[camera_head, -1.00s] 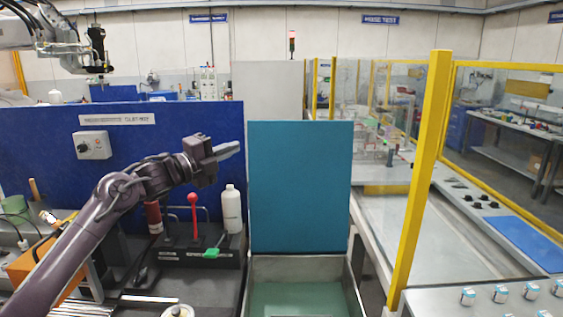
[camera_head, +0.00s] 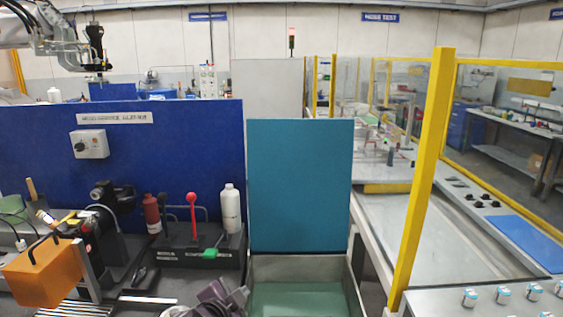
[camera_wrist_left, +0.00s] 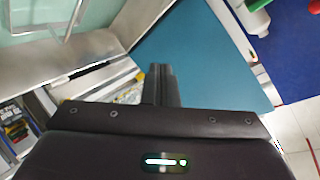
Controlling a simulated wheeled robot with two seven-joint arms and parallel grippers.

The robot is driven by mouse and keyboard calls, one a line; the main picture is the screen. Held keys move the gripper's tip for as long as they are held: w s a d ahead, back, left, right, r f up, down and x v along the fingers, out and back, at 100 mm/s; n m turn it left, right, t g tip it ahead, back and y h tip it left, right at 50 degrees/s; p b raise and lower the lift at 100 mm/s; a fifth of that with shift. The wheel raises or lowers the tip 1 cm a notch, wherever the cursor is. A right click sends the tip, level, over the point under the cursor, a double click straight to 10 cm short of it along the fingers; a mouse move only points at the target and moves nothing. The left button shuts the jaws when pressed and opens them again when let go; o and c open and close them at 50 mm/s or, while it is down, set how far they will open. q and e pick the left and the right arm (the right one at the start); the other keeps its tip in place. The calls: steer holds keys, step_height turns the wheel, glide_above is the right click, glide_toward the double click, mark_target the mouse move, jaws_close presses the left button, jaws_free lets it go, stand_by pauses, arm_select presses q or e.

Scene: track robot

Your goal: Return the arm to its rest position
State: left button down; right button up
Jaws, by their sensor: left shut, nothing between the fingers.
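My left gripper (camera_head: 238,296) shows at the bottom of the head view, low in front of the bench, near the left wall of the metal bin (camera_head: 252,270). Most of the arm is below the frame. In the left wrist view its fingers (camera_wrist_left: 160,84) are together with nothing between them. The teal panel (camera_wrist_left: 200,55) and grey metal edges lie beyond the fingers there. My right gripper is not in view.
A bench on the left holds an orange box (camera_head: 45,275), a red lever (camera_head: 192,215), a white bottle (camera_head: 231,210) and a dark red bottle (camera_head: 151,213). A teal panel (camera_head: 300,185) stands behind the bin. A yellow post (camera_head: 424,180) stands to the right.

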arm_select(q)
steer(key=s+a+f+n+g+y, duration=0.1)
steer(key=s+a+f+n+g, duration=0.25)
steer(key=s, duration=0.65)
steer(key=s+a+f+n+g+y, duration=0.2)
steer(key=s+a+f+n+g, duration=0.15)
steer(key=s, duration=0.55)
steer(key=s+a+f+n+g+y, duration=0.1)
steer(key=s+a+f+n+g, duration=0.2)
steer(key=s, duration=0.7)
step_height(320, 180, down, 31)
steer(key=s, duration=0.2)
steer(key=s+a+f, duration=0.2)
steer(key=s+f, duration=0.6)
steer(key=s, duration=0.1)
steer(key=s+a+f+g, duration=0.1)
steer(key=s+f, duration=0.8)
steer(key=s, duration=0.1)
steer(key=shift+a+f, duration=0.3)
steer(key=shift+a, duration=0.05)
